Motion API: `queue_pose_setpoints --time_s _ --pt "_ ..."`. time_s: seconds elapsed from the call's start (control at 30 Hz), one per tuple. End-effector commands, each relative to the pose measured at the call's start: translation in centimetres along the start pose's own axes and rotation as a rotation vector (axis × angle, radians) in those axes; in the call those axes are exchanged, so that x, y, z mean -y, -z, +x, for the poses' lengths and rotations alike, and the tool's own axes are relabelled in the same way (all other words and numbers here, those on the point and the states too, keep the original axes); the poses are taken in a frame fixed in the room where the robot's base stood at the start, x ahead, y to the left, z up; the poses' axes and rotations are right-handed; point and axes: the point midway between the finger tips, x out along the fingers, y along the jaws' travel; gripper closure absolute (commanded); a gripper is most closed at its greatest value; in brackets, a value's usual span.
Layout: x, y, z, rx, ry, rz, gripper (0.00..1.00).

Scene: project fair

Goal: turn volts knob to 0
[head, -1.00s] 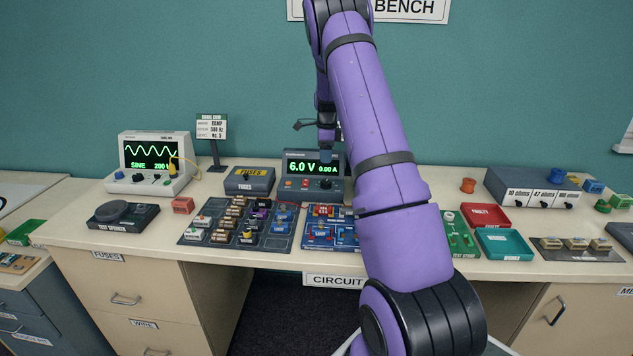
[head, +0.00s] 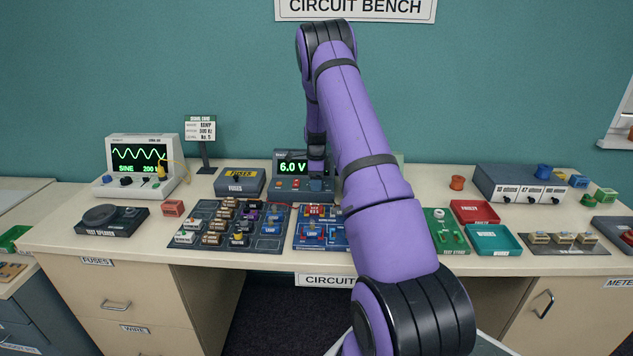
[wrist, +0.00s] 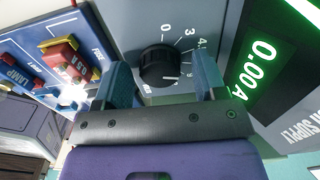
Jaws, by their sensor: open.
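The power supply (head: 290,184) stands at the back of the bench, and its display reads 6.0 V. In the wrist view, the black volts knob (wrist: 159,64) sits on a grey panel with a dial scale around it. The 0 is above the knob and larger numbers run down its right side. A white mark shows at the knob's lower right. My gripper (wrist: 164,84) is open, with one blue-grey finger on each side of the knob. I cannot tell whether either finger touches it. In the head view my gripper (head: 317,175) hides the knob.
A blue circuit board (head: 335,236) lies in front of the supply, with a dark parts tray (head: 268,243) to its left. A fuse box (head: 240,188) stands close on the supply's left. Red (head: 475,211) and teal (head: 493,246) trays lie to the right.

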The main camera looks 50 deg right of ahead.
Motion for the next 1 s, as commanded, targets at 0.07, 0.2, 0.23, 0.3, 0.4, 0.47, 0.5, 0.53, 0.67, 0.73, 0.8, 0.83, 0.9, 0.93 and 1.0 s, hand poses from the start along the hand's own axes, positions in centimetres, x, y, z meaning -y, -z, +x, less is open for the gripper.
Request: queue_pose_setpoints --time_s 0.07,0.2,0.23,0.3,0.4,0.47,0.5,0.53,0.67,0.73,0.8,0.83,0.9,0.93,1.0 --pt "0.01 0.00 0.03 0.000 0.000 0.000 0.35" --pt "0.01 0.00 0.01 0.000 0.000 0.000 0.35" --pt "0.01 0.00 0.00 0.000 0.000 0.000 0.40" --pt "0.01 0.00 0.00 0.000 0.000 0.000 0.56" --pt "0.01 -0.01 -0.01 0.000 0.000 0.000 0.79" --pt "0.01 0.00 -0.02 0.000 0.000 0.000 0.84" --pt "0.01 -0.01 -0.02 0.000 0.000 0.000 0.84" --pt "0.01 0.00 -0.02 0.000 0.000 0.000 0.84" --pt "0.01 -0.01 -0.03 0.000 0.000 -0.011 0.84" --pt "0.02 -0.01 -0.03 0.000 0.000 -0.025 0.84" --pt "0.02 -0.01 -0.04 0.000 0.001 -0.049 0.84" --pt "0.02 -0.01 -0.04 0.000 0.001 -0.062 0.84" --pt "0.02 -0.02 -0.05 0.000 0.001 -0.100 0.84" --pt "0.02 -0.02 -0.05 0.000 0.001 -0.118 0.84" --pt "0.03 -0.02 -0.05 0.000 0.001 -0.168 0.84"
